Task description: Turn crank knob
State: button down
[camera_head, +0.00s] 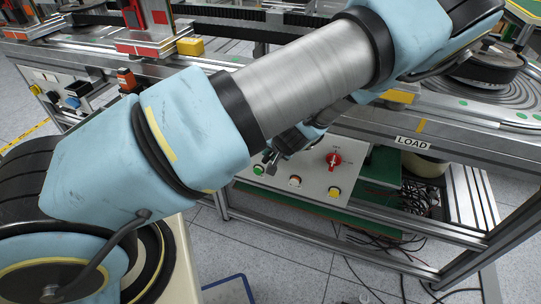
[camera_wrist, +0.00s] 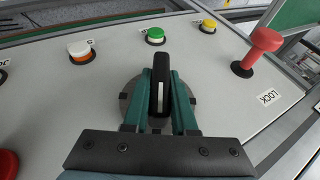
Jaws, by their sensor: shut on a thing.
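The crank knob (camera_wrist: 161,80) is a black upright handle with a white line, on a round grey base (camera_wrist: 130,97) on the light grey panel. In the wrist view, my gripper (camera_wrist: 160,98) has its teal fingers on either side of the handle, shut on it. The handle points roughly straight up in that view. In the head view, my gripper (camera_head: 270,157) is at the panel's upper left, partly behind my arm, and the knob cannot be made out there.
The head view shows a metal frame rail (camera_head: 350,225) and floor cables (camera_head: 400,260).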

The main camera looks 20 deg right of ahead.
jog(key=shift+t+y, duration=0.3)
jog(key=c, duration=0.7)
grip_release()
jog(key=b+v, duration=0.1)
jog(key=v, duration=0.9)
jog(key=shift+s+d+r+b, duration=0.1)
jog(key=shift+s+r+b, duration=0.15)
jog(key=shift+r+b, duration=0.05)
